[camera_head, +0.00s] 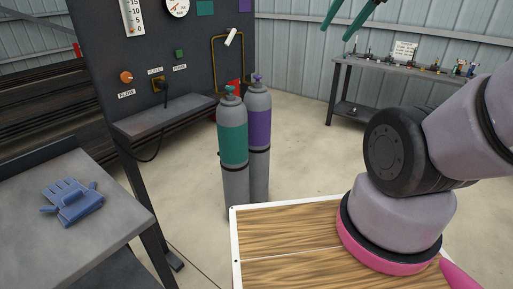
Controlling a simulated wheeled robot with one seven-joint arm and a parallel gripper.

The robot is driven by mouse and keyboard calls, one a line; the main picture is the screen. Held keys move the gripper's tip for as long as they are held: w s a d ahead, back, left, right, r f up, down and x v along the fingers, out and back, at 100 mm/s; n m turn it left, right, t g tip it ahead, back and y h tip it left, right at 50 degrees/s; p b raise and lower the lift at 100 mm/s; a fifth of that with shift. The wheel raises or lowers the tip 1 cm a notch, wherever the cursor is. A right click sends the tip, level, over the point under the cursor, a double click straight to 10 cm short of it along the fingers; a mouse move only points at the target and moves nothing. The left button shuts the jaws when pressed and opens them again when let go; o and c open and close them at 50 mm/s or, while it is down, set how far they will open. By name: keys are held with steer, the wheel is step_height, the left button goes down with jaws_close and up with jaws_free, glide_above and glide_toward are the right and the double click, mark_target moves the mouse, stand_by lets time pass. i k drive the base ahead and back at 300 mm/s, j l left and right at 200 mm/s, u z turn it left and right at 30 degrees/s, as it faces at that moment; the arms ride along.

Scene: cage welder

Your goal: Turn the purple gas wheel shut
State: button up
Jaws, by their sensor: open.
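The purple gas wheel (257,77) is a small knob on top of the grey gas cylinder with a purple band (259,128), near the picture's middle. Its exact turn position is too small to tell. A second grey cylinder with a teal band (232,145) stands upright close in front and to the left, with a teal wheel (230,89) on top. My gripper (336,33) shows only as two teal fingers at the top edge, right of the purple wheel and apart from it. The fingers are spread with nothing between them.
A dark panel (100,60) with gauges and a shelf (165,117) stands behind and left of the cylinders. A grey table (100,235) with blue gloves (73,203) is at left. A workbench (385,69) stands at the back right. Floor between cylinders and bench is clear.

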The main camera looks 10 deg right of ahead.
mark_target(258, 78)
steer(key=i+l+z, duration=0.1)
steer(key=i, duration=0.95)
steer(key=i+l+z, duration=0.15)
steer(key=i, duration=0.85)
